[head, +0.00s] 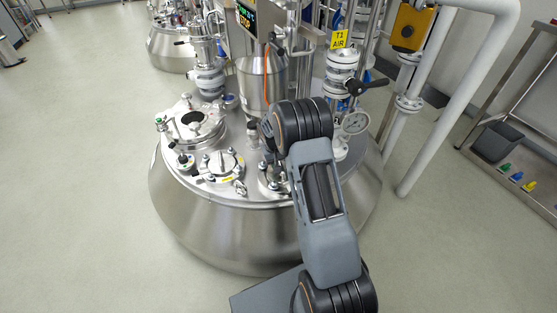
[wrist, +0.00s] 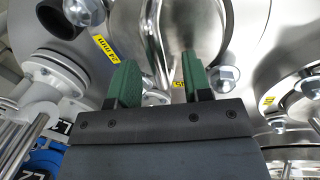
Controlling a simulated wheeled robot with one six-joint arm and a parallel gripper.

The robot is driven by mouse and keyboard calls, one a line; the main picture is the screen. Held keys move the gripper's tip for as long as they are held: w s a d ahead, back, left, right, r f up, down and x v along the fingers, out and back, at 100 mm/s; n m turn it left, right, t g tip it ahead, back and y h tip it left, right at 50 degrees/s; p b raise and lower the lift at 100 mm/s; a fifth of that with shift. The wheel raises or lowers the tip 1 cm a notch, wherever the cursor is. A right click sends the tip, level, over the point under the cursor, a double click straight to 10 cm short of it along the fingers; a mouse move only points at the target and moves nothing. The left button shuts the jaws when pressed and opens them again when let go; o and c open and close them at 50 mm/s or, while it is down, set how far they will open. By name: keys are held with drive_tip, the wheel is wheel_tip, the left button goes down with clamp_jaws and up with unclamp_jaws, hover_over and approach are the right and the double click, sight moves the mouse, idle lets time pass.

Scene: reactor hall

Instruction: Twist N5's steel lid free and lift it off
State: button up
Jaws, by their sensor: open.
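In the wrist view my gripper (wrist: 160,78) is open, its two green fingers apart and pointing at a round steel lid (wrist: 195,25) with a bent bar handle (wrist: 154,38). The handle runs down towards the gap between the fingers; I cannot tell how close it is. A yellow label (wrist: 178,85) shows partly between the fingers, too hidden to read surely, so I cannot confirm this is N5. In the head view my gripper is hidden behind my arm, over the reactor top (head: 240,185). A round steel lid (head: 222,165) with clamps sits left of the arm.
A hatch (head: 193,125) stands at the back left of the reactor top. A steel pot (head: 262,82), a gauge (head: 356,122) and a valve stack (head: 340,80) crowd the back. Bolts (wrist: 222,78) flank the right finger. White pipes (head: 450,90) stand at right.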

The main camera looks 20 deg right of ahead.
sight(281, 163)
drive_tip(key=shift+f, duration=0.15)
drive_tip(key=shift+c, duration=0.3)
clamp_jaws()
idle(0.3)
drive_tip(key=m, duration=0.4)
drive_tip(key=shift+s+d+m+g, duration=0.1)
drive_tip(key=shift+d+m+g, duration=0.15)
drive_tip(key=shift+m+g, duration=0.15)
drive_tip(key=shift+s+d+p+v, duration=0.15)
drive_tip(key=shift+d+p+v, duration=0.1)
drive_tip(key=shift+p+v, duration=0.8)
drive_tip(key=shift+s+d+p+v, duration=0.15)
drive_tip(key=shift+p+v, duration=0.5)
drive_tip(key=shift+v, duration=0.75)
drive_tip(key=shift+s+d+p+v, duration=0.1)
drive_tip(key=shift+d+p+v, duration=0.2)
drive_tip(key=shift+p+v, duration=0.75)
drive_tip(key=shift+w+r, duration=0.1)
drive_tip(key=shift+r, duration=0.3)
